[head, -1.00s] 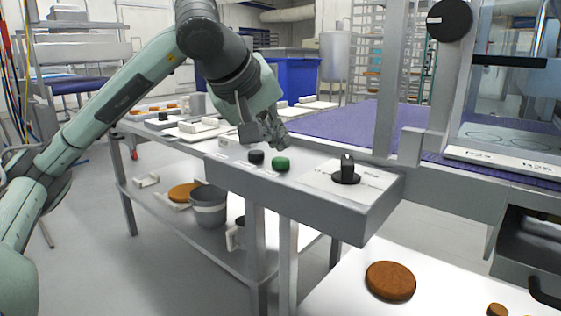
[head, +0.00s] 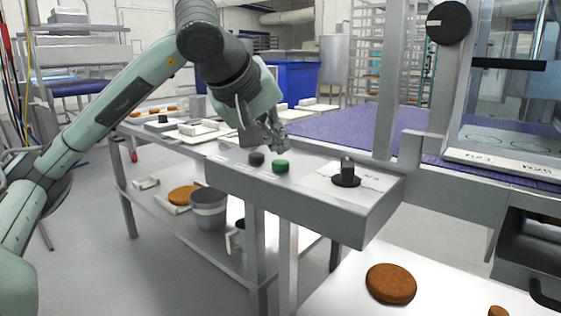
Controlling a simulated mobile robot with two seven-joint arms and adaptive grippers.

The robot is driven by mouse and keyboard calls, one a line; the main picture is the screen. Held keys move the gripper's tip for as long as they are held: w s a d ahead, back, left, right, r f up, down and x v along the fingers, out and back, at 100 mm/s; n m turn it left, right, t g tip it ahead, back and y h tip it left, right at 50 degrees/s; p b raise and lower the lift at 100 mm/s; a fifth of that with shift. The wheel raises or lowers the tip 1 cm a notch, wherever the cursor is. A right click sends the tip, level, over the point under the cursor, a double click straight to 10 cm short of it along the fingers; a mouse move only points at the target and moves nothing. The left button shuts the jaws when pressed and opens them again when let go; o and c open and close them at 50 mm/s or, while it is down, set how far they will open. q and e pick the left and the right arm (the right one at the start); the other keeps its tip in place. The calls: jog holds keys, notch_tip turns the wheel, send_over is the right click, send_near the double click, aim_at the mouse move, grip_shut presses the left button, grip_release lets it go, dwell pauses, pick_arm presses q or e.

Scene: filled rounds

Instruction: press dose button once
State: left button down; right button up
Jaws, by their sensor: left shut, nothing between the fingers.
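A grey control box (head: 300,205) carries a green button (head: 281,166), a black button (head: 256,158) to its left and a black selector knob (head: 347,174) to its right. Small labels on the box are too small to read, so I cannot tell which button is the dose button. My left gripper (head: 276,144) is shut and empty, pointing down just above and behind the green button. A small gap seems to show between fingertips and button; exact contact is hard to tell. My right gripper is not in view.
A purple conveyor belt (head: 340,128) runs behind the box. A machine frame post (head: 390,90) stands at right. A brown round (head: 391,283) lies on a white surface below. A grey bucket (head: 208,212) sits on the lower shelf.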

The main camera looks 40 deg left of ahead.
aim_at(278, 163)
pick_arm(q)
jog(key=shift+f, duration=0.1)
dwell(0.4)
jog(key=shift+f+b, duration=0.35)
jog(key=shift+f+b, duration=0.45)
jog(key=shift+f, duration=0.15)
dwell(0.6)
jog(key=shift+r, duration=0.1)
jog(key=shift+r+p, duration=0.9)
jog(key=shift+r, duration=0.05)
notch_tip(278, 163, up, 5)
jog(key=p, duration=0.4)
jog(key=shift+p, duration=0.35)
dwell(0.6)
